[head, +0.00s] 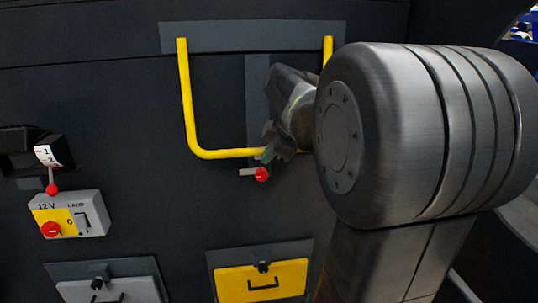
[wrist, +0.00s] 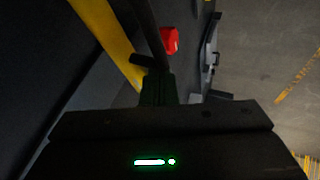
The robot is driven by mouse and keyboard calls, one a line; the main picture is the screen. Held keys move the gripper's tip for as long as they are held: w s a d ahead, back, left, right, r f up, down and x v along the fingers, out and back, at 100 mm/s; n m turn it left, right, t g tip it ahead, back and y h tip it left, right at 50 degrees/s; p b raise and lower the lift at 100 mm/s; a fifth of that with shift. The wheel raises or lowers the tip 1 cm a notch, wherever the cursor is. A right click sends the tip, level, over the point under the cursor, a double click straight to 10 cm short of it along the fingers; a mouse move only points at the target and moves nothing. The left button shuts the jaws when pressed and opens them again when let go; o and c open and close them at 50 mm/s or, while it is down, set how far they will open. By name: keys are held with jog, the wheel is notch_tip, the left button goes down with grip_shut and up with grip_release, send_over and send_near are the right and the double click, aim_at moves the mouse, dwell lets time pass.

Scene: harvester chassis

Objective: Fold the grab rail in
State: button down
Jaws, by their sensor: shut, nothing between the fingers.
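The grab rail (head: 188,95) is a yellow U-shaped bar hanging from a grey plate on the dark panel. Its lower bar runs across behind my gripper, and its right side is partly hidden by my arm. How far it stands out from the panel is hard to tell. My gripper (head: 270,154) is shut and empty at the right part of the lower bar. In the wrist view the yellow rail (wrist: 105,35) runs down from the upper left to beside my gripper (wrist: 157,88). Whether they touch I cannot tell.
A red knob (head: 262,174) on a short lever sits just below the rail; it also shows in the wrist view (wrist: 170,40). A switch box (head: 90,214) and a lever with a red ball (head: 52,189) are at left. A yellow latched panel (head: 235,285) is below.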

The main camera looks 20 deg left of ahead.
jog(key=w+b, duration=0.1)
jog(key=w+a+f+t+b, duration=0.1)
jog(key=b, duration=0.1)
jog(key=shift+w+a+y+b, duration=0.3)
jog(key=shift+w, duration=0.05)
jog(key=shift+r, duration=0.3)
jog(key=shift+s, duration=0.1)
